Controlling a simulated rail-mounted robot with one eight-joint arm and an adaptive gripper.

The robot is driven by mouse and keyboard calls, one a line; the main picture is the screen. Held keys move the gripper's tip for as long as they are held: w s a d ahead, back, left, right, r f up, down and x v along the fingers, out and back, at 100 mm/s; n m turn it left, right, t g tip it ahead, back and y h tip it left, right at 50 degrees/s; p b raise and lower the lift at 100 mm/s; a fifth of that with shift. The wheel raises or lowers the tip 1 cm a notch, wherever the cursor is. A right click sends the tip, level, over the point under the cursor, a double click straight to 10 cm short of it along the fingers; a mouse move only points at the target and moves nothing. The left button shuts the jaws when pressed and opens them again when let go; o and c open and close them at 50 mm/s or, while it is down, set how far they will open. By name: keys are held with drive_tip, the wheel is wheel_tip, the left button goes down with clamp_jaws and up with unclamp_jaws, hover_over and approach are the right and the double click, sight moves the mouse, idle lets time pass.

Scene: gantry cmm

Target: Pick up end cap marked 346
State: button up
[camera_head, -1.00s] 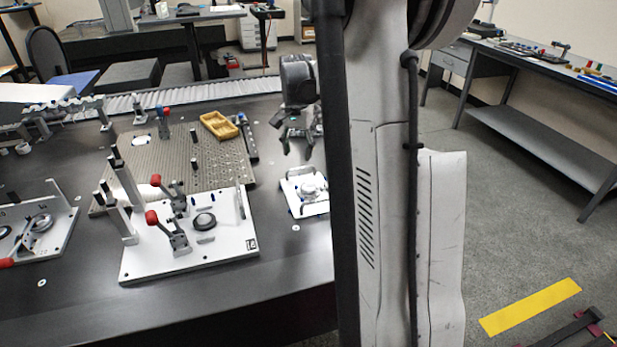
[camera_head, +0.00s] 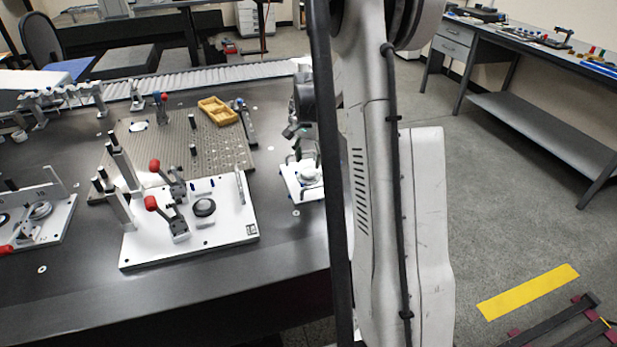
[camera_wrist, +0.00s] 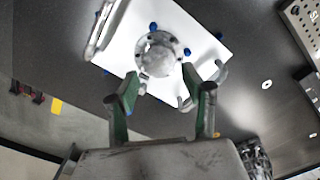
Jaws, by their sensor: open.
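A round metal end cap (camera_wrist: 158,55) with bolt holes around its flange rests on a white plate (camera_wrist: 205,30) in the wrist view. I cannot read a number on it. In the head view the cap (camera_head: 308,171) shows small on its plate (camera_head: 290,182), partly hidden by my arm. My gripper (camera_wrist: 160,88) is open and empty, its two green-padded fingers pointing at the cap's near side and apart from it. In the head view my gripper (camera_head: 303,150) is just above the cap.
Blue pins (camera_wrist: 153,27) and metal bars (camera_wrist: 105,28) stand around the cap on the plate. A white fixture plate with red-handled clamps (camera_head: 190,235) lies to the left. Bare dark table (camera_head: 285,240) lies in front.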

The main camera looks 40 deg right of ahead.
sight(309, 171)
wheel_tip(309, 171, down, 5)
drive_tip(key=shift+s+r+b, duration=0.1)
drive_tip(key=shift+b, duration=0.5)
drive_tip(key=c, duration=0.9)
drive_tip(key=shift+c, duration=0.2)
